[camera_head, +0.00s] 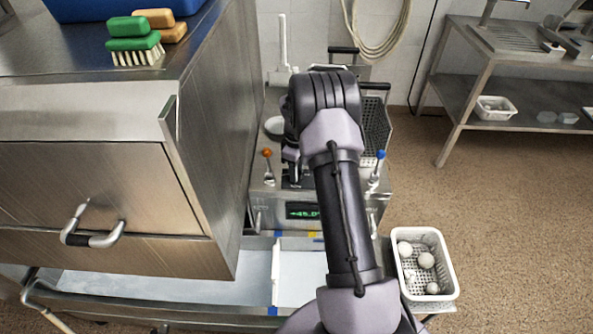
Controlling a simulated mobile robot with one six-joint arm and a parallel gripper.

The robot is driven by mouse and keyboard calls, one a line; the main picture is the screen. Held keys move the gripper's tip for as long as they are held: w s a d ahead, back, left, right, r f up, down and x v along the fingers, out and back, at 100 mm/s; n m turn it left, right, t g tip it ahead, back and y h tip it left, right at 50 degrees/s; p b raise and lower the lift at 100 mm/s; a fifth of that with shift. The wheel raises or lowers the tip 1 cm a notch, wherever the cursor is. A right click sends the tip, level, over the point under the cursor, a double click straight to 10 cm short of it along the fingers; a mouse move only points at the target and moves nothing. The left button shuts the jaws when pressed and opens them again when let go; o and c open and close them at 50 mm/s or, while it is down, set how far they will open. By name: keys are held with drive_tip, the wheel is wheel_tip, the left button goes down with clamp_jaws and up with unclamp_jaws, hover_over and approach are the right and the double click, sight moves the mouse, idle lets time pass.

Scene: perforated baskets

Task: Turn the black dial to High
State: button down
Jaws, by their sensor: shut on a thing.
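A metal machine (262,212) stands in the middle, with a sloping control panel on its front. My arm reaches over it from the front, and my gripper (292,172) points down at the panel, between an orange-tipped lever and a blue-tipped lever. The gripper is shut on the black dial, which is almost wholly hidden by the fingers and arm. The dial's marks, including High, cannot be read. A green display (302,212) below reads about +45.0, its right end covered by my arm.
The orange-tipped lever (267,154) and blue-tipped lever (380,156) stand close on either side. A steel cabinet (215,110) rises at the left, with brushes (135,42) on top. A white perforated basket (450,262) holds several pale balls at the lower right.

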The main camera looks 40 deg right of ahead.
drive_tip(key=m, duration=0.7)
drive_tip(key=shift+m, duration=0.3)
drive_tip(key=m, duration=0.3)
drive_tip(key=shift+m, duration=0.3)
drive_tip(key=m, duration=0.3)
drive_tip(key=shift+m, duration=0.3)
drive_tip(key=m+b, duration=0.1)
drive_tip(key=m, duration=0.3)
drive_tip(key=shift+m+b, duration=0.4)
drive_tip(key=shift+m, duration=2.1)
